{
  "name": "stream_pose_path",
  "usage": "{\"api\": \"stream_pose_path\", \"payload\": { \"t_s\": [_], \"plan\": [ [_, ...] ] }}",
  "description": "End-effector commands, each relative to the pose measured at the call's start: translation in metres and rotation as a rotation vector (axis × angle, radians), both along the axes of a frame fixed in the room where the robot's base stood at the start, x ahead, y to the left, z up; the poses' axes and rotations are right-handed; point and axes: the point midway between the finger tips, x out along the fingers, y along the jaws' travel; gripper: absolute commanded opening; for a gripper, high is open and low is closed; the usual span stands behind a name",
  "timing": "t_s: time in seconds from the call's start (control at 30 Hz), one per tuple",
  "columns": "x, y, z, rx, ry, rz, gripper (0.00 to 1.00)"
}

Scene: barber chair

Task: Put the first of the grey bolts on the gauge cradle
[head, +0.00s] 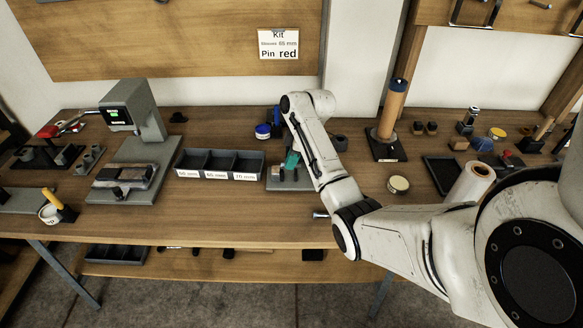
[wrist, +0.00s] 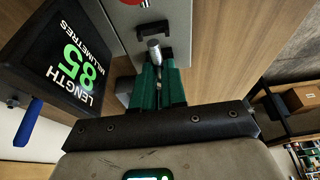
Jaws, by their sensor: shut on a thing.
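My gripper (head: 291,161) has green fingers and is low over a grey plate (head: 275,186) on the bench, mostly behind my own arm in the head view. In the wrist view the green fingers (wrist: 158,84) are shut on a grey bolt (wrist: 154,50), whose rounded end sticks out between the tips. A black bracket (wrist: 155,30), perhaps part of the gauge cradle, stands just beyond the bolt on the grey plate. I cannot tell whether the bolt touches it. The gauge display (wrist: 72,66) beside the fingers reads LENGTH 85 MILLIMETRES.
A small grey metal piece (head: 320,214) lies near the bench's front edge. A dark three-part bin (head: 219,164) with millimetre labels stands left of the plate. A grey machine with a screen (head: 117,116) is farther left. A round tin (head: 399,184) sits right of my forearm.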

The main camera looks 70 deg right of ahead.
Motion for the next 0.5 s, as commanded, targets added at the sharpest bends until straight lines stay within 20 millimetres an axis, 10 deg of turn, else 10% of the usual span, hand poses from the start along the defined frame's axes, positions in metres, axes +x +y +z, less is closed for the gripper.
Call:
{"api": "stream_pose_path", "payload": {
  "t_s": [0.5],
  "plan": [
    [0.001, -0.001, -0.033, -0.001, 0.0, 0.001, 0.0]
  ]
}}
